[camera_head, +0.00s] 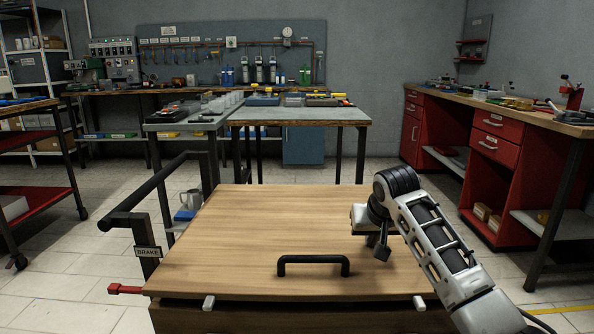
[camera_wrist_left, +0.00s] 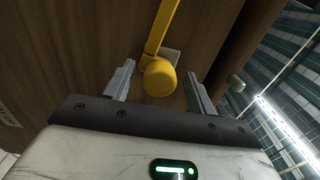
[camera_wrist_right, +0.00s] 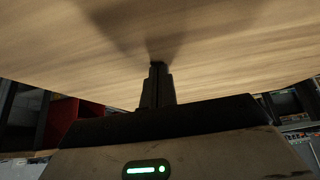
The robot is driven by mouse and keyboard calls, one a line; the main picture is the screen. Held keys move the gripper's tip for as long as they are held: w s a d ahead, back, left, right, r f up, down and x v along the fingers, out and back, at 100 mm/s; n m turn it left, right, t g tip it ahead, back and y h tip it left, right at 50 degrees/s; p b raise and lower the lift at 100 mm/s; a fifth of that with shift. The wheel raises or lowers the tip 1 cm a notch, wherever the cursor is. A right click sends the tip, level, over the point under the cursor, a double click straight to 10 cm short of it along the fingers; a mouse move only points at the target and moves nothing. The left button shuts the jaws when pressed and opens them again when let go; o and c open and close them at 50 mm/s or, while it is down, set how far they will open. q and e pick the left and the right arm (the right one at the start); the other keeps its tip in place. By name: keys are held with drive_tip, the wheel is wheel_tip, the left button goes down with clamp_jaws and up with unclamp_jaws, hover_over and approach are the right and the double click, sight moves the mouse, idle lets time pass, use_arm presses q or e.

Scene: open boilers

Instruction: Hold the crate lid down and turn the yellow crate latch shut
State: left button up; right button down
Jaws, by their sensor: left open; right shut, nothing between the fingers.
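The crate lid (camera_head: 215,235) is a pale wooden board with a black handle (camera_head: 313,260) near its front edge. It lies on the wooden crate (camera_head: 290,318). My right gripper (camera_head: 382,252) is shut and empty, pointing down at the lid right of the handle. In the right wrist view its fingertips (camera_wrist_right: 157,66) are at the lid's surface, touching or very close. The yellow latch (camera_wrist_left: 158,77), a bar with a round knob, shows in the left wrist view against brown wood. My left gripper (camera_wrist_left: 160,70) is open, its fingers on either side of the knob.
A black rail with a brake sign (camera_head: 148,252) and a red lever (camera_head: 125,289) stand at the lid's left. A grey table (camera_head: 300,114) stands behind, and a red-drawered workbench (camera_head: 495,148) at the right.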

drive_tip(key=shift+f, duration=1.05)
use_arm(q)
drive_tip(key=c, duration=1)
drive_tip(key=m, duration=0.4)
drive_tip(key=shift+m, duration=0.3)
drive_tip(key=m, duration=1.1)
drive_tip(key=o, duration=1)
